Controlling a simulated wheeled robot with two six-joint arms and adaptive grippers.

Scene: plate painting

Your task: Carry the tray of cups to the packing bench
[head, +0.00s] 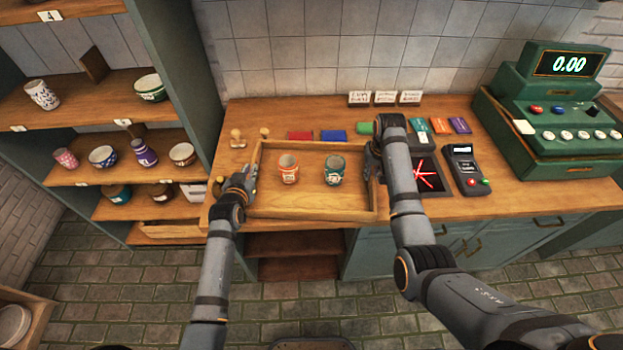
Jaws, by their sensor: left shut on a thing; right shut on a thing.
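A wooden tray (312,207) with raised sides is at the wooden counter, near its front edge. An orange-and-white cup (288,170) and a dark green cup (334,171) stand upright in it, apart from each other. My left gripper (247,184) is shut on the tray's left side. My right gripper (372,163) is shut on the tray's right side, its fingers partly hidden by my own arm. I cannot tell whether the tray rests on the counter or is slightly raised.
A green cash register (548,120) and a card reader (466,170) stand on the counter (540,192) at right. Small cards and stamps lie behind the tray. Shelves of cups (120,172) stand at left. A crate of plates (18,318) is at lower left. Tiled floor in front is open.

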